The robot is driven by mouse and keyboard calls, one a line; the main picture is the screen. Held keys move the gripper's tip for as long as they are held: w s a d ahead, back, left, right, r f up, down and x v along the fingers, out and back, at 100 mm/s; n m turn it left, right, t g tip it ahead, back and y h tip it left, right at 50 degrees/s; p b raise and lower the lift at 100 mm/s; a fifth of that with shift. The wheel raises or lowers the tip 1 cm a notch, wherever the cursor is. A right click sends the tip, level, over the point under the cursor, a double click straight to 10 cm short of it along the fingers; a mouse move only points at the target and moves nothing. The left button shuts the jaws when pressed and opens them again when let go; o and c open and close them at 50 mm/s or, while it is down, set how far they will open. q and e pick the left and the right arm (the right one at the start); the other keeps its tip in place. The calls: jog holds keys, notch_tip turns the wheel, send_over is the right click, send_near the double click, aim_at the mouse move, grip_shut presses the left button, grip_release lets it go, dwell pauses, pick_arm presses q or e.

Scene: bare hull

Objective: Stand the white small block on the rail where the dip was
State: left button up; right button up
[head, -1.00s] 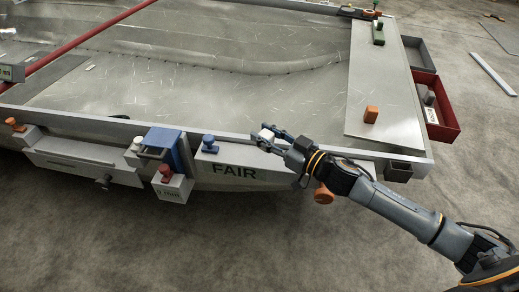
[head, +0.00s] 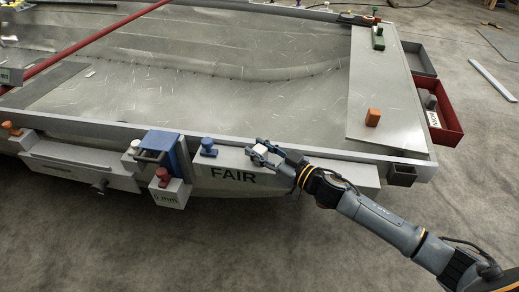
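The white small block (head: 262,149) is between the fingers of my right gripper (head: 258,155), at the front rail (head: 335,157) just above the label FAIR. The fingers sit on either side of the block. I cannot tell whether the block touches the rail or is held slightly above it. My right arm reaches in from the lower right. My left gripper does not show.
A blue knobbed piece (head: 208,147) stands left of the gripper. Further left are a blue block with a handle (head: 163,150) and a red knobbed piece (head: 163,177). An orange block (head: 372,117) stands on the pale plate (head: 385,85). A red bin (head: 447,110) hangs at the right.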

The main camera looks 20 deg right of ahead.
jog(key=o, duration=0.4)
jog(key=shift+r, duration=0.15)
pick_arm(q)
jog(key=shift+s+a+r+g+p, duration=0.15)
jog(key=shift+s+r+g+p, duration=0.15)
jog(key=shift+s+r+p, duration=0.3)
pick_arm(e)
jog(key=v, duration=1.2)
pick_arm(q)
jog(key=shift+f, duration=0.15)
